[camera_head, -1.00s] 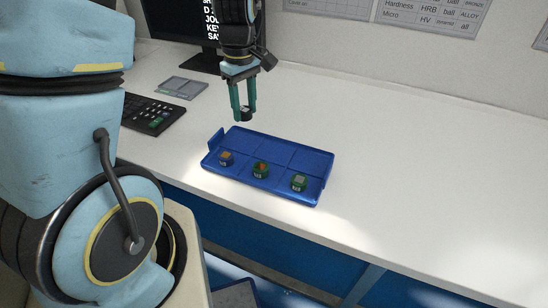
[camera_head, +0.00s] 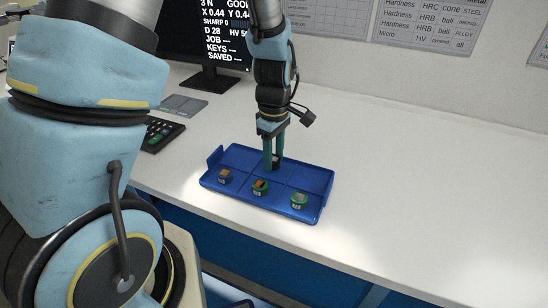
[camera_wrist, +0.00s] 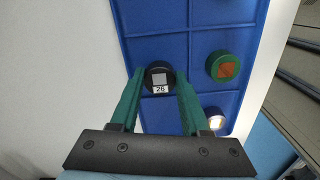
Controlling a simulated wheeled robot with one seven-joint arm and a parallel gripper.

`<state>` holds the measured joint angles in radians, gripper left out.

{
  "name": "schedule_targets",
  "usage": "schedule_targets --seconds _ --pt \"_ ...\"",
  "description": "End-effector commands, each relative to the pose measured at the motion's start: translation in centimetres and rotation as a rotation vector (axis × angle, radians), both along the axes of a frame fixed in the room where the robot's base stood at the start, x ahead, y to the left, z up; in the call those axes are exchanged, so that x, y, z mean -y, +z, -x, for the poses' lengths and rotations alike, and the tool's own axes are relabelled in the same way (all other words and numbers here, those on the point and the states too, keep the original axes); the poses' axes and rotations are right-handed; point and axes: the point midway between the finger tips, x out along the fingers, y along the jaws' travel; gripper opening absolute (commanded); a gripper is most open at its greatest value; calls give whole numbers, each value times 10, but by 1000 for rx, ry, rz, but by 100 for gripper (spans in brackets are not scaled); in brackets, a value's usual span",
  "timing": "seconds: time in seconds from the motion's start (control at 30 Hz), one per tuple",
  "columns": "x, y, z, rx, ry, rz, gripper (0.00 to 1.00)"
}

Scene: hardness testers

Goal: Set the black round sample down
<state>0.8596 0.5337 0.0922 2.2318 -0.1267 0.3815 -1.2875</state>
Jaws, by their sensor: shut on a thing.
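The black round sample (camera_wrist: 158,78) has a grey square on top and a label reading 26. It is between the two green fingers of my gripper (camera_wrist: 159,74), which is shut on it. In the head view my gripper (camera_head: 274,166) points down into the middle compartment of the back row of the blue tray (camera_head: 314,178). The sample is low there, at tray level, mostly hidden by the fingers. I cannot tell whether it touches the tray floor.
The tray's front row holds a blue sample (camera_head: 225,176), a green one with an orange-red top (camera_head: 260,187) and a green one with a grey top (camera_head: 299,200). The back row's left and right compartments are empty. A keypad (camera_head: 162,134) and monitor stand behind left.

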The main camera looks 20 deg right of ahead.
Motion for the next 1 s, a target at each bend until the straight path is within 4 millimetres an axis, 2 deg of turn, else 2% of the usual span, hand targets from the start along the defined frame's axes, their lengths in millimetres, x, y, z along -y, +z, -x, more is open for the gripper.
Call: schedule_targets --seconds 0.1,0.47,0.5,0.6,0.83,1.0 --pt "0 -8 0 0 0 0 0" --pt "0 -13 0 0 -1 0 0" --pt "0 -11 0 1 -1 1 51" --pt "0 -11 0 1 -1 1 59" --pt "0 -10 0 1 -1 1 59" --pt "1 4 -1 4 -1 3 59"
